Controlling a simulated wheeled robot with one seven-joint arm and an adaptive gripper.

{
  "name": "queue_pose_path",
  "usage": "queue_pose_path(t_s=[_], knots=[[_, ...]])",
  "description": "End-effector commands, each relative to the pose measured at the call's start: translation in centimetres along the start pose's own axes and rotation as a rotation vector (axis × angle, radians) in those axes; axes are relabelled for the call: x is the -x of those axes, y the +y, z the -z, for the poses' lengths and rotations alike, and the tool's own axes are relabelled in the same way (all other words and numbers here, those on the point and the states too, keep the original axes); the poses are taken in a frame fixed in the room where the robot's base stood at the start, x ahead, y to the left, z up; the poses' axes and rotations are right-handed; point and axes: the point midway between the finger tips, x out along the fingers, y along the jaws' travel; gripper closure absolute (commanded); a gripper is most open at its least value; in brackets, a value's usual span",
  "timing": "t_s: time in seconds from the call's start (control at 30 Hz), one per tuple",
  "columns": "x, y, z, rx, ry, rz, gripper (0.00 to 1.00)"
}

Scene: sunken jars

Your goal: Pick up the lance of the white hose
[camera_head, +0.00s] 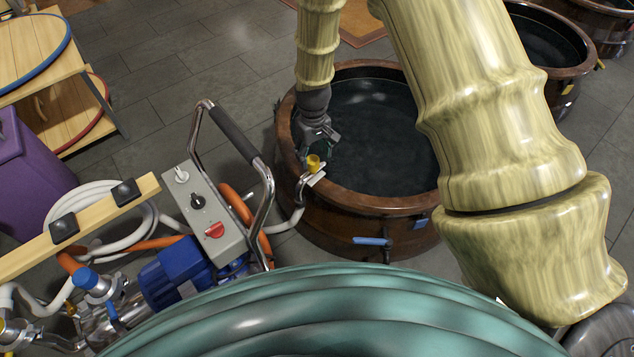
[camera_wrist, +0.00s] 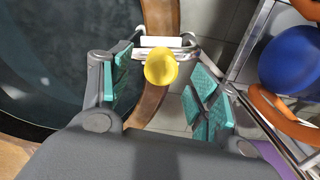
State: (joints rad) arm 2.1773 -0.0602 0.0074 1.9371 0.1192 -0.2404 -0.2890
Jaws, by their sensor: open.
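The lance (camera_head: 299,195) is a bent metal tube with a yellow end and a white tag, at the left rim of the near brown jar (camera_head: 349,205). The white hose (camera_head: 98,190) lies coiled at the left; its link to the lance is partly hidden. My gripper (camera_head: 318,143) is open just above the lance, over the jar's rim. In the wrist view, the lance's yellow end (camera_wrist: 160,68) shows between the two green-padded fingers of my gripper (camera_wrist: 158,88), with clear space on both sides. The fingers do not appear to touch it.
A pump cart with a grey control box (camera_head: 205,205), blue motor (camera_head: 178,272) and bent metal handle (camera_head: 268,190) stands close left of the jar. Dark liquid (camera_head: 375,130) fills the jar. An orange hose (camera_head: 236,205) runs behind the handle. More jars (camera_head: 545,45) stand at upper right.

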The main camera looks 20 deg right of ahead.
Motion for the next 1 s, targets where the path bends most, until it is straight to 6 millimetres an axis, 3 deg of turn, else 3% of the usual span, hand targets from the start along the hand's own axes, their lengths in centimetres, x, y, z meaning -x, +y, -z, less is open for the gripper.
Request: queue_pose_path(t_s=[0.37, 0.67, 0.93, 1.0], knots=[[-4.6, -0.2, 0.5, -0.001, -0.002, 0.000, 0.39], [-4.9, -0.1, 0.5, -0.001, -0.001, 0.000, 0.41], [-4.9, -0.1, 0.5, -0.001, -0.001, 0.000, 0.90], [-4.8, -0.1, 0.6, -0.001, 0.000, 0.000, 0.93]])
